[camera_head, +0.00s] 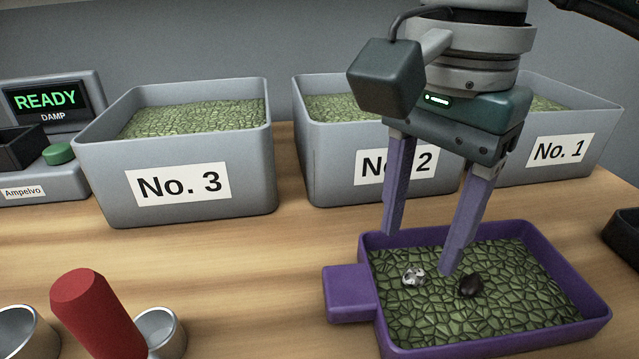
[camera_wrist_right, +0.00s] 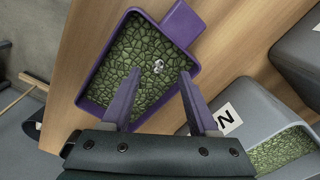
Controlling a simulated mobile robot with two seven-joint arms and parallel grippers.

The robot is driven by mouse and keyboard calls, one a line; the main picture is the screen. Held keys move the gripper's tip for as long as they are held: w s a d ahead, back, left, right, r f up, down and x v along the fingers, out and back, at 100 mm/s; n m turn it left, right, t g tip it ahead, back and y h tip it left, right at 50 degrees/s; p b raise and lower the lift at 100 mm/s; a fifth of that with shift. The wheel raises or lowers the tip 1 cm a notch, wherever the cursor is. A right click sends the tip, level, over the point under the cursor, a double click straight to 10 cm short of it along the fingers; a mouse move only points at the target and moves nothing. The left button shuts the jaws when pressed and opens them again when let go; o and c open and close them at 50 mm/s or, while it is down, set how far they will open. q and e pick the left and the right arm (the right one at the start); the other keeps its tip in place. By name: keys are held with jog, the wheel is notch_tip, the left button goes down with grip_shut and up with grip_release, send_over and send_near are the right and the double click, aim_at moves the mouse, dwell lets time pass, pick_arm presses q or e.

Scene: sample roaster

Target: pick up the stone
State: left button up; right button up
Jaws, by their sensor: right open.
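A shallow purple tray (camera_head: 590,318) with a handle on its left holds green beans (camera_head: 520,270). A small whitish-grey speckled lump (camera_head: 413,275) lies on the beans at the left; it looks like a stone. A dark brown-black lump (camera_head: 471,286) lies to its right; I cannot tell what it is. My right gripper (camera_head: 418,251) is open and empty above the tray, fingers pointing down. In the wrist view the speckled lump (camera_wrist_right: 158,66) shows between the fingertips (camera_wrist_right: 160,73), apart from them; the dark lump cannot be made out there. My left gripper is not in view.
Grey bins labelled No. 3 (camera_head: 180,185), No. 2 (camera_head: 335,165) and No. 1 (camera_head: 560,152) stand behind the tray, holding green beans. A red cylinder (camera_head: 95,310) and metal cups (camera_head: 160,330) stand front left. A device reading READY (camera_head: 45,100) is back left. A dark container (camera_head: 625,235) is at right.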

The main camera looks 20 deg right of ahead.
aim_at(413, 274)
jog(key=f, duration=0.5)
jog(key=shift+d, duration=0.2)
jog(key=shift+r, duration=0.1)
grip_shut()
